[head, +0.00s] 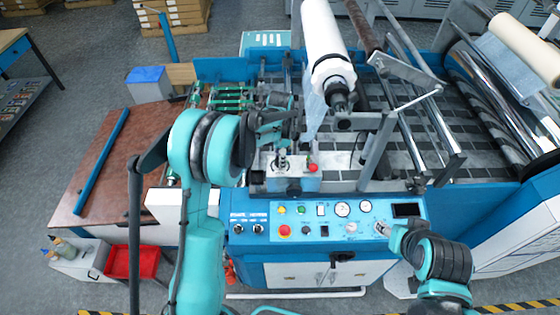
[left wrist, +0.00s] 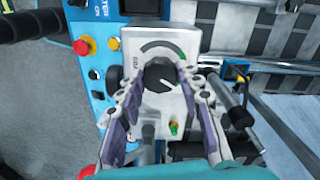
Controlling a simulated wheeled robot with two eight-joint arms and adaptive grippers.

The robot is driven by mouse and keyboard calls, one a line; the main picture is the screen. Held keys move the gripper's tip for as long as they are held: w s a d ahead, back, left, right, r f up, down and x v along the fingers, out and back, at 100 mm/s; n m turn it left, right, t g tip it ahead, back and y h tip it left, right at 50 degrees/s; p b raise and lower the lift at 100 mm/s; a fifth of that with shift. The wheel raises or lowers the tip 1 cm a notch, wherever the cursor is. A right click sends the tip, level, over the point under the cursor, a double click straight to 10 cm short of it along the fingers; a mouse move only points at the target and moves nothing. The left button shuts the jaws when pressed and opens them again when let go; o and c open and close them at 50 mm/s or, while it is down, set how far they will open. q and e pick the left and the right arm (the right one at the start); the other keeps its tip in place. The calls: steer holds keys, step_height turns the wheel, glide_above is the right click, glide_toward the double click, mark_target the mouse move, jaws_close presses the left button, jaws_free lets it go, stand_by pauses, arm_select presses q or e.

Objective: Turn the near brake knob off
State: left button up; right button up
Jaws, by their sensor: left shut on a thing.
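The near brake knob (left wrist: 160,78) is a dark round knob with a white pointer line, on a pale plate with a curved green scale in the left wrist view. My left gripper (left wrist: 160,84) has one finger on each side of it and is shut on it. In the head view, my left gripper (head: 281,143) reaches down to the small grey control box (head: 292,182); the knob is mostly hidden there. My right gripper (head: 384,229) is by the right part of the blue front panel (head: 330,211); its jaw opening is unclear.
A red button (head: 312,168) is on the box beside my left gripper. The panel has a red emergency button (head: 284,231), gauges (head: 342,209) and switches. A white film roll (head: 326,45) and metal rollers stand behind. A brown table (head: 90,170) is at left.

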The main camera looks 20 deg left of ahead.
arm_select(q)
steer(key=n+b, duration=0.2)
steer(key=n, duration=0.1)
steer(key=shift+f+n, duration=0.1)
steer(key=shift+n, duration=0.3)
steer(key=n+b, duration=0.2)
steer(key=n, duration=0.1)
steer(key=n+b, duration=0.1)
steer(key=n, duration=0.3)
steer(key=shift+b, duration=0.4)
steer(key=n+b, duration=0.1)
steer(key=n, duration=0.2)
steer(key=shift+n, duration=0.4)
steer(key=n+b, duration=0.1)
steer(key=n, duration=0.2)
steer(key=shift+n, duration=0.3)
steer(key=n+b, duration=0.1)
steer(key=n, duration=0.3)
steer(key=shift+n, duration=0.3)
steer(key=n, duration=0.4)
steer(key=shift+b, duration=0.3)
steer(key=shift+r+n, duration=0.2)
steer(key=shift+n, duration=2.1)
steer(key=shift+w, duration=0.1)
